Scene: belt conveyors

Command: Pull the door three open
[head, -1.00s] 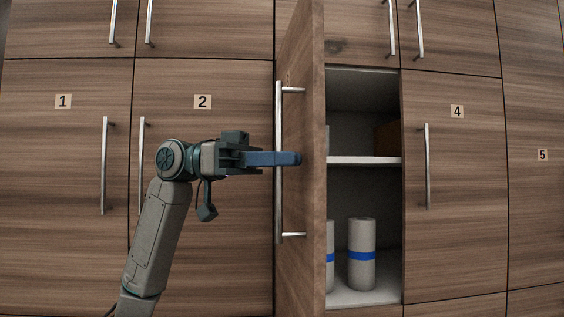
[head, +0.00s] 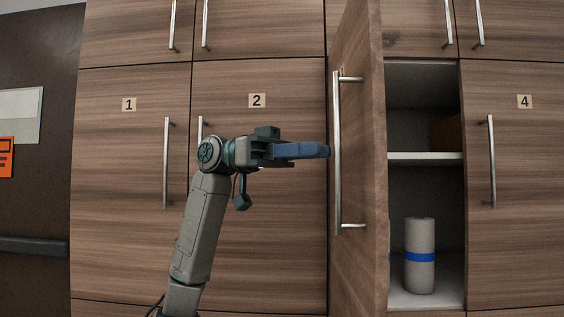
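Door three (head: 362,265) stands swung open toward me, its outer face to the left. Its number label is barely readable at this slant. Its long silver vertical handle (head: 336,185) sticks out to the left from that face. My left gripper (head: 318,151), with blue fingers, is in front of door two, its fingertips just left of the handle with a thin gap in the picture. The fingers overlap from this side, so their opening cannot be told; nothing shows in them. My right gripper is not in view.
The opened cabinet shows a shelf (head: 425,157), a brown box (head: 444,133) above and a grey cylinder with a blue band (head: 420,270) below. Shut doors one (head: 130,180), two (head: 262,220) and four (head: 525,200) flank it. A dark wall with signs is at far left.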

